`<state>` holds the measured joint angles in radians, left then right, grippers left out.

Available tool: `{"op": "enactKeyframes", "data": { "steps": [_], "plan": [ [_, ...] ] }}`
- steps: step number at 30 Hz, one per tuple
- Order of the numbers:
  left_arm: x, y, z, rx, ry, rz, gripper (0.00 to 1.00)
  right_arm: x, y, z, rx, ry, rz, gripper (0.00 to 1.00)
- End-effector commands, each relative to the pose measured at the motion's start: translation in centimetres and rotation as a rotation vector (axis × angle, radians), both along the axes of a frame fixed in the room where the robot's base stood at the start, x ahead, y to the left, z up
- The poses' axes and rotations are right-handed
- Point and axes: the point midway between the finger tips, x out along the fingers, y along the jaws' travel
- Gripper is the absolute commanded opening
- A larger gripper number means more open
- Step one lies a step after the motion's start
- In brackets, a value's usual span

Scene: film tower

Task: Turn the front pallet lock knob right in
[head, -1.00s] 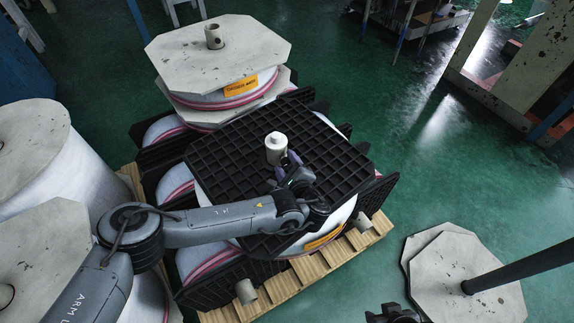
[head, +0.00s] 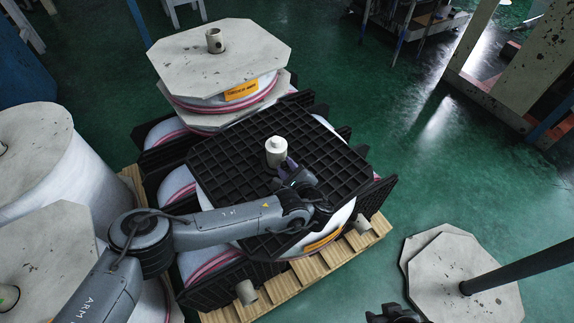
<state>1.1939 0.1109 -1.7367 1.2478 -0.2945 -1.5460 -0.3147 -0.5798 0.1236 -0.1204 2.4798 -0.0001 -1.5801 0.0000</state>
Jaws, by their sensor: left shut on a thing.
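The front lock knob (head: 277,148) is a pale, stepped cylinder standing upright on the black gridded pallet (head: 235,165). My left gripper (head: 284,166) is at the near right side of the knob, low down, shut on it. Its dark fingers have purplish parts, and the wrist partly hides where they meet the knob. My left forearm lies across the front of the pallet. My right gripper (head: 392,315) is only partly in view at the bottom edge, away from the knob, and its jaws do not show clearly.
Behind stands a film stack under a pale octagonal board (head: 220,58) with another upright knob (head: 214,40). White film rolls (head: 58,165) stand at the left. A wooden pallet (head: 275,293) lies beneath. Pale boards (head: 440,265) lie at the right; green floor is open beyond.

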Motion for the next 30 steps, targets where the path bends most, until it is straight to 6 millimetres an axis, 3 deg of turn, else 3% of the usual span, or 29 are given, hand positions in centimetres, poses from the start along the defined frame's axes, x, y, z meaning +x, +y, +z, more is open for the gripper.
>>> {"op": "enactKeyframes", "data": {
  "steps": [3, 12, 30],
  "plan": [
    [0.0, -0.1, 0.3, 0.073, 0.051, 0.0, 0.0, 0.0, 0.0, 1.2, 0.0, 0.0, 0.0, 0.43],
    [0.0, -0.3, 0.1, 0.252, 0.167, -0.001, 0.0, 0.0, 0.0, 2.6, 0.002, 0.0, -0.002, 0.43],
    [0.1, -0.2, -0.1, 0.38, 0.249, -0.001, 0.0, 0.0, 0.1, 3.0, 0.006, 0.0, -0.004, 0.43]
  ]
}}
